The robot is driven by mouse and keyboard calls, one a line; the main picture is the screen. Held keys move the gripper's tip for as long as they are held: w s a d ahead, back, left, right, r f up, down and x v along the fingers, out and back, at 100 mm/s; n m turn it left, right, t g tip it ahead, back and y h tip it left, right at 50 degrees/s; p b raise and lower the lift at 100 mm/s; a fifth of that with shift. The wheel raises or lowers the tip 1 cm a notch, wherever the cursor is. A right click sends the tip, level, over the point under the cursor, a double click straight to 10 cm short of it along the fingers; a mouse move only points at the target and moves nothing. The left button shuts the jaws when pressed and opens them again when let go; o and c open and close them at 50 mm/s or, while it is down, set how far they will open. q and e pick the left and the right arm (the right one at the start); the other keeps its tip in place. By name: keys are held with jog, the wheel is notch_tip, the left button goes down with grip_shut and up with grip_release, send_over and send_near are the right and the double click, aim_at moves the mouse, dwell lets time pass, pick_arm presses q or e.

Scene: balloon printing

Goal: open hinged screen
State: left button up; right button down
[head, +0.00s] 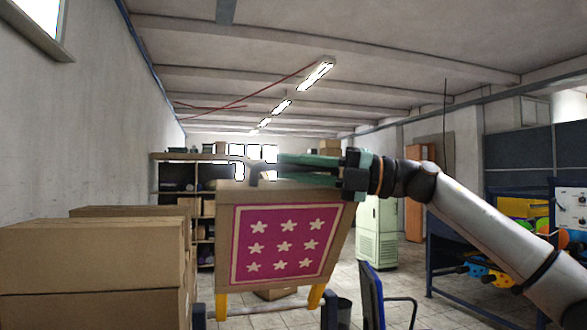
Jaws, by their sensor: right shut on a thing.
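The hinged screen (281,244) is a light wooden frame around a magenta panel with rows of white stars and a pale border. It stands raised and tilted, facing me, in the middle of the head view. My right gripper (283,169) reaches in from the right with its green fingers lying along the screen's top edge. It is shut on the screen there; the exact spot of contact, near a small grey handle (257,172), is hard to make out. My left gripper is not in view.
Large cardboard boxes (92,268) fill the lower left. Yellow legs (315,296) show under the screen. A dark chair (374,293) stands right of it. A pale green cabinet (377,233) and shelves are behind. Blue machinery (515,229) stands at the right.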

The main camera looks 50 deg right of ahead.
jog(key=c, duration=1.1)
grip_release()
jog(key=shift+s+d+f+b, duration=0.1)
jog(key=shift+s+d+b, duration=0.25)
jog(key=shift+s+b, duration=0.1)
jog(key=b+v, duration=0.3)
jog(key=v, duration=0.8)
jog(key=shift+s+d+b, duration=0.1)
jog(key=shift+s+b, duration=0.15)
jog(key=shift+b, duration=0.15)
